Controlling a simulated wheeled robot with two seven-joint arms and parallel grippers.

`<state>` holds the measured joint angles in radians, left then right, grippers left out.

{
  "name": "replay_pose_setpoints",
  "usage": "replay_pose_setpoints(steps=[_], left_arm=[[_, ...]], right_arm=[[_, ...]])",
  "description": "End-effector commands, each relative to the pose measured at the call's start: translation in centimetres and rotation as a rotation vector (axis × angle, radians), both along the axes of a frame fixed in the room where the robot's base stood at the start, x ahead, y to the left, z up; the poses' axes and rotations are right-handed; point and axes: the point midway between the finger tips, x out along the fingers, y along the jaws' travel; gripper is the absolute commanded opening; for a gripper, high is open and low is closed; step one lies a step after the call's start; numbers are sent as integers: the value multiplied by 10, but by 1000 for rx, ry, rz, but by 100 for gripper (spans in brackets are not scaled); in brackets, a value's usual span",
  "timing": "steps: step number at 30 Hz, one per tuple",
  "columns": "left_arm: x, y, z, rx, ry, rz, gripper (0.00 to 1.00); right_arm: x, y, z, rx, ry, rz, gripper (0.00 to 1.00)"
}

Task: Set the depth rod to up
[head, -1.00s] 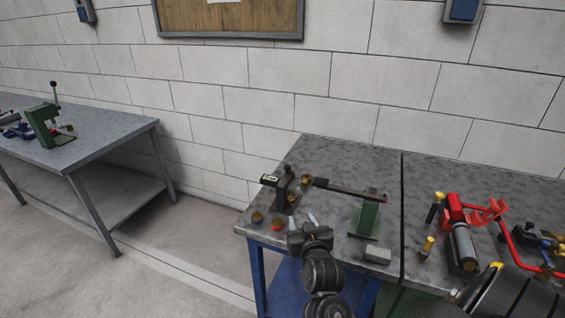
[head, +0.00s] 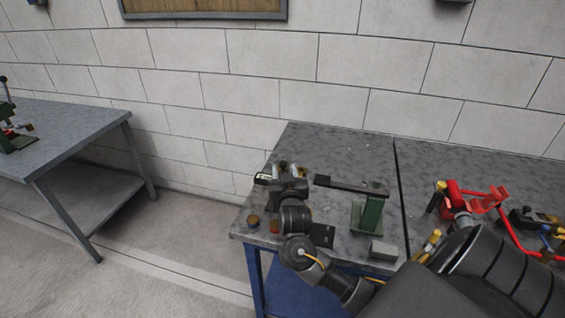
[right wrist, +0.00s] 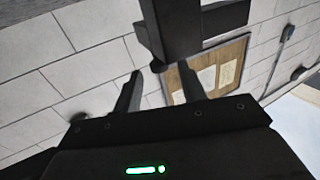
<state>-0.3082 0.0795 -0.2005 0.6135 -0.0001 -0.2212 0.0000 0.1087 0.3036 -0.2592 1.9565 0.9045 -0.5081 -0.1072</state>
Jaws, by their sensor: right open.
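A dark metal fixture with a small pale-marked label (head: 264,179) stands at the left end of the near bench, mostly hidden behind my right gripper. A long dark bar (head: 350,186) reaches to a green stand (head: 371,214) on its right. I cannot tell which part is the depth rod. My right gripper (head: 289,172) is up against the fixture in the head view. In the right wrist view its fingers (right wrist: 160,85) are apart, with a dark post (right wrist: 172,28) and a small rounded dark end (right wrist: 157,65) just beyond them; contact is unclear. My left gripper is not in view.
Brown and red knobs (head: 253,220) lie by the bench's left edge. A grey block (head: 383,250) sits before the green stand. A red tool (head: 462,203) and yellow-topped parts are at right. Another bench (head: 75,130) stands at far left.

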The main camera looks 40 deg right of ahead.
Motion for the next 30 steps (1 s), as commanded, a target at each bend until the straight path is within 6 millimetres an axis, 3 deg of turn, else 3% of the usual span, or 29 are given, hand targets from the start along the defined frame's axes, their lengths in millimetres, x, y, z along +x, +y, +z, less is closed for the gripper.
replay_pose_setpoints(steps=[5, 11, 20, 27, 30], left_arm=[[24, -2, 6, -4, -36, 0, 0], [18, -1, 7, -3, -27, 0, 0], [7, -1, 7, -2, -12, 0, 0], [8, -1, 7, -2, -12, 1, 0], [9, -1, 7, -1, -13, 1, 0]], right_arm=[[23, -15, 1, -2, 1, -1, 41], [34, -22, 0, 0, 1, 1, 41], [36, -23, 0, 1, 0, 1, 40], [35, -23, -1, 1, 1, 1, 8], [35, -23, -1, 1, 1, 1, 0]])
